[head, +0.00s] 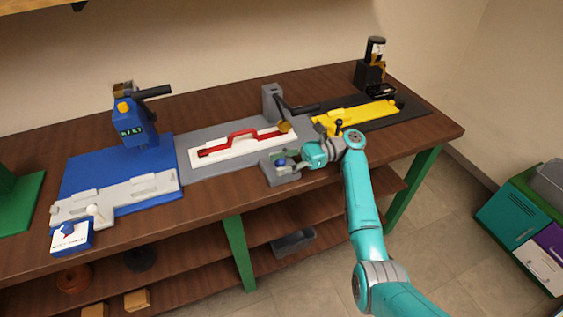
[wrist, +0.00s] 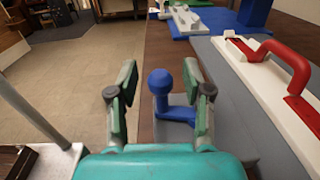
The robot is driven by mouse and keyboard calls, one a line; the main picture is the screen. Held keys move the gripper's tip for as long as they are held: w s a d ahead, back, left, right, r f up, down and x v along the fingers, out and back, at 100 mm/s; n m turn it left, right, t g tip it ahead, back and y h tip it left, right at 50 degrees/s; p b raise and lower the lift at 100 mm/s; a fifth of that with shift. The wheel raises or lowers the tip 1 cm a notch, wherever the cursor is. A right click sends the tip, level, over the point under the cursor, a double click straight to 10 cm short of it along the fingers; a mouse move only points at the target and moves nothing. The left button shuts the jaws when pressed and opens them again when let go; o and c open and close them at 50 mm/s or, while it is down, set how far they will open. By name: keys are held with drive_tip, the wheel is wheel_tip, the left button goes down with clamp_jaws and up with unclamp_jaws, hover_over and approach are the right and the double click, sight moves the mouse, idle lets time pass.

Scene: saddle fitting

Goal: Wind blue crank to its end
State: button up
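The blue crank (wrist: 178,112) has a round knob on an upright post and a short arm running to the right. In the wrist view its knob stands between the two fingers of my gripper (wrist: 159,84). The fingers are apart, with a visible gap on each side of the knob. In the head view the blue crank (head: 281,162) is a small blue spot at the grey block (head: 283,178) on the table's front edge. My gripper (head: 298,163) reaches it from the right; its fingertips are too small to make out there.
A white plate (head: 241,148) with a red handle lies behind the crank, and it also shows in the wrist view (wrist: 262,92). A grey post (head: 271,103) with a dark lever stands further back. A yellow fixture (head: 357,115) is right, a blue press (head: 137,125) left.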

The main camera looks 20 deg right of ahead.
drive_tip(key=shift+s+d, duration=0.15)
drive_tip(key=shift+d, duration=3.6)
drive_tip(key=shift+s, duration=0.1)
